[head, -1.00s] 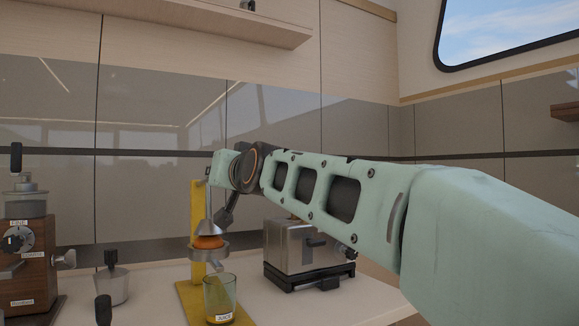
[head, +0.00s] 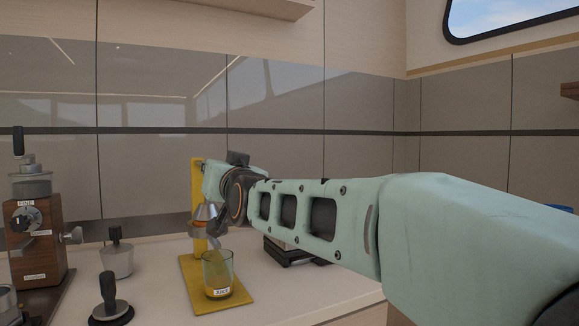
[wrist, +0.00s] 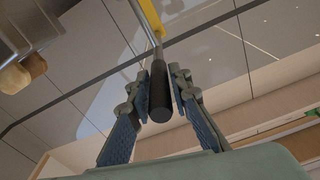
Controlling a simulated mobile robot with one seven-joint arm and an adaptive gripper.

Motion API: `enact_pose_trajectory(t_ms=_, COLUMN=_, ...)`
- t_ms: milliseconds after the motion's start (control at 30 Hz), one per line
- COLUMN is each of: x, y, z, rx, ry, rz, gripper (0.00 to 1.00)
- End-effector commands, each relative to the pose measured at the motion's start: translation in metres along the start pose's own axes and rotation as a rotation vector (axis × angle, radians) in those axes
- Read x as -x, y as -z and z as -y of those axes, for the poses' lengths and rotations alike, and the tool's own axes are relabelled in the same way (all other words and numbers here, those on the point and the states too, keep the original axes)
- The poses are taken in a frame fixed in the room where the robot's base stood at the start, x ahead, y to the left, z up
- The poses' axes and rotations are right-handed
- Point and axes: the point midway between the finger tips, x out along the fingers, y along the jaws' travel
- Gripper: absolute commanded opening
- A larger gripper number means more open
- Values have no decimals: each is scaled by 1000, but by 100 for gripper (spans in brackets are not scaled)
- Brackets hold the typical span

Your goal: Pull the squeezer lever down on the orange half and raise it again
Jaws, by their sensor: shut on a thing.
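The squeezer has a yellow stand (head: 198,180) and a yellow base (head: 237,299). Its grey metal press cone (head: 204,212) sits low over the cup; the orange half there is mostly hidden by the cone and my arm. The lever's black grip (wrist: 160,92) runs between both fingers of my gripper (wrist: 160,84) in the wrist view, and the fingers are shut on it. In the head view my wrist hides the fingers and most of the lever. A clear glass (head: 218,270) with a label stands on the base under the squeezer, with yellowish content low down.
A wooden grinder (head: 38,245) stands at the far left. A metal jug-like tool (head: 117,260) and a black-handled tamper (head: 109,300) stand left of the squeezer. A metal machine on a dark base (head: 290,250) is mostly hidden behind my arm. The counter front right is clear.

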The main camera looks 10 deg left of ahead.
Motion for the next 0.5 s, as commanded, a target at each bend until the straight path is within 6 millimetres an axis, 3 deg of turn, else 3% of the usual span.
enact_pose_trajectory(t_ms=133, x=0, y=-6, z=-4, rx=0, ry=-5, rz=12, gripper=0)
enact_pose_trajectory(t_ms=167, x=0, y=-6, z=-4, rx=0, ry=-5, rz=12, gripper=19)
enact_pose_trajectory(t_ms=300, x=0, y=-4, z=-2, rx=0, ry=-4, rz=10, gripper=35)
enact_pose_trajectory(t_ms=500, x=0, y=-2, z=-1, rx=0, ry=-1, rz=5, gripper=36)
